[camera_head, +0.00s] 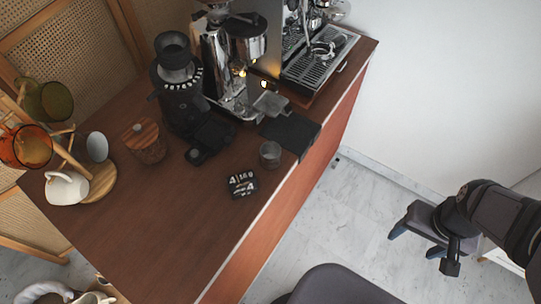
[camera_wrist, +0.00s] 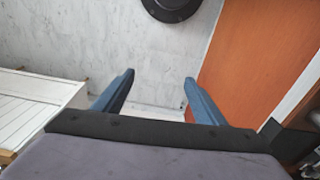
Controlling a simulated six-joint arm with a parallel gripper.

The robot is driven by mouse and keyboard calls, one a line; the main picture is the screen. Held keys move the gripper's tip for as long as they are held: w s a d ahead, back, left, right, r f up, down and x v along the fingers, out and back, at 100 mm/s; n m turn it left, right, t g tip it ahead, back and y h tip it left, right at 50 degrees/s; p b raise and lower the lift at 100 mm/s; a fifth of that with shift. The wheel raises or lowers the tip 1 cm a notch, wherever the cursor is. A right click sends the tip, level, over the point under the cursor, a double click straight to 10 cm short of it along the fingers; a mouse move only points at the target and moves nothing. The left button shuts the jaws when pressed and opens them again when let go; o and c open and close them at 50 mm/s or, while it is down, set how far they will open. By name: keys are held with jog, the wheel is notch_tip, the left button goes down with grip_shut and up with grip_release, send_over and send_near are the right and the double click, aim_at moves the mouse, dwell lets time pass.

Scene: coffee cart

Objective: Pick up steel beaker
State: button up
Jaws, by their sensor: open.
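A small steel beaker (camera_head: 270,154) stands on the wooden cart top (camera_head: 130,250) near its right edge, just in front of a black mat. My gripper (camera_head: 418,245) is at the right of the head view, off the cart and over the floor, well apart from the beaker. In the wrist view my gripper (camera_wrist: 158,100) shows two blue fingers spread wide with nothing between them. The beaker does not show in the wrist view.
The black mat (camera_head: 291,133), a black grinder (camera_head: 180,95) and an espresso machine (camera_head: 318,60) are behind. A jar (camera_head: 146,142) and a mug tree with cups (camera_head: 68,188) stand left. The front cart top is clear.

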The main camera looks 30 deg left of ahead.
aim_at(277, 159)
jog(key=w+a+f+n+t, duration=0.3)
jog(key=w+a+n+t, duration=0.1)
jog(key=w, duration=0.7)
jog(key=w+a+n+t+y+b, duration=0.2)
jog(key=w+a+n+t+y, duration=0.3)
jog(key=a, duration=0.6)
jog(key=s+a+r+n+g+y, duration=0.1)
jog(key=s+a+n+g+y, duration=0.1)
jog(key=a+y, duration=0.35)
jog(key=s+a+r+n+g+y, duration=0.1)
jog(key=s+a+r+n+y, duration=0.1)
jog(key=a, duration=0.7)
jog(key=s+a+g+y, duration=0.1)
jog(key=s+a+y, duration=0.1)
jog(key=s, duration=0.1)
jog(key=s+a+r+n+g+y+b, duration=0.1)
jog(key=s+a, duration=0.1)
jog(key=s, duration=0.1)
jog(key=s+a+r+g+y, duration=0.1)
jog(key=s+a+y, duration=0.1)
jog(key=s+a, duration=0.1)
jog(key=shift+n+y+b, duration=0.35)
jog(key=shift+n+b, duration=0.05)
jog(key=f, duration=0.1)
jog(key=f+t+b, duration=0.1)
jog(key=shift+s+a+f, duration=0.25)
jog(key=shift+s+f, duration=0.05)
jog(key=shift+s, duration=0.1)
jog(key=shift+f+m+h, duration=0.4)
jog(key=shift+f, duration=0.1)
